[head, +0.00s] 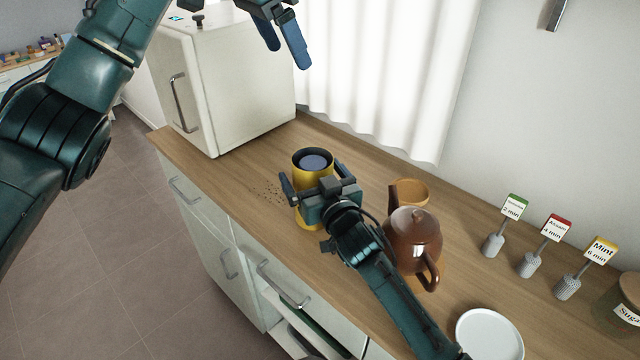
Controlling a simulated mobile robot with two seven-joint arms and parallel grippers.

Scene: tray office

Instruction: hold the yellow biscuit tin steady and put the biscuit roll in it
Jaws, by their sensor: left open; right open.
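The yellow biscuit tin (311,220) stands upright on the wooden counter, with a dark rim. A round blue-grey surface (313,161) shows inside its mouth; I cannot tell whether it is the end of the biscuit roll or the tin's inside. No biscuit roll can be made out elsewhere. My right gripper (314,180) is open, its fingers either side of the tin; contact cannot be judged. The gripper hides part of the tin's front. My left gripper (287,54) is open, with nothing visible between its fingers, high up in front of the white curtain.
A cream fridge (235,85) stands at the counter's far left end. Dark crumbs (272,189) lie left of the tin. A brown teapot (412,238), a tan pot (410,187), a white plate (488,336), several tea tags and a sugar jar (629,304) stand to the right.

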